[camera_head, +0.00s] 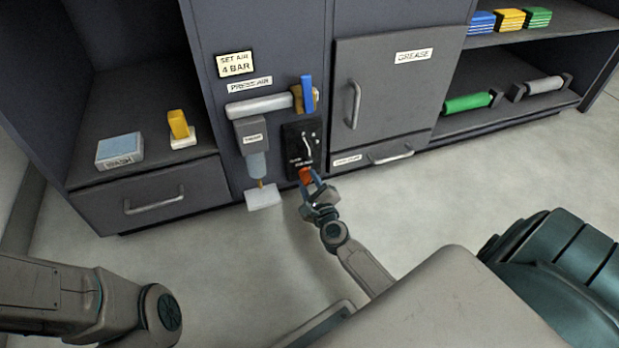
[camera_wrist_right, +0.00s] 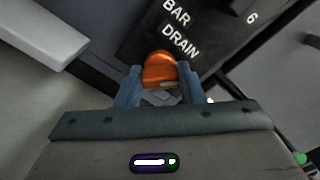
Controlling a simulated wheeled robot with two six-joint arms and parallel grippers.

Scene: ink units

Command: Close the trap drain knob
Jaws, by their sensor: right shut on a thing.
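The trap drain knob is orange (camera_head: 305,175) and sits at the bottom of the black panel (camera_head: 302,140) on the cabinet front. In the right wrist view the knob (camera_wrist_right: 159,69) lies between the two blue fingers, just below the word DRAIN. My right gripper (camera_head: 313,186) is shut on the knob; it also shows in the right wrist view (camera_wrist_right: 158,88). The fingers hide the knob's sides, and I cannot tell how far it is turned. My left arm shows at the lower left, but its gripper is out of view.
A trap bowl (camera_head: 256,165) hangs left of the panel, over a pale tray (camera_head: 263,198). A blue lever (camera_head: 307,92) stands on the air pipe above. The grease cabinet door (camera_head: 393,85) is at the right. The floor in front is clear.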

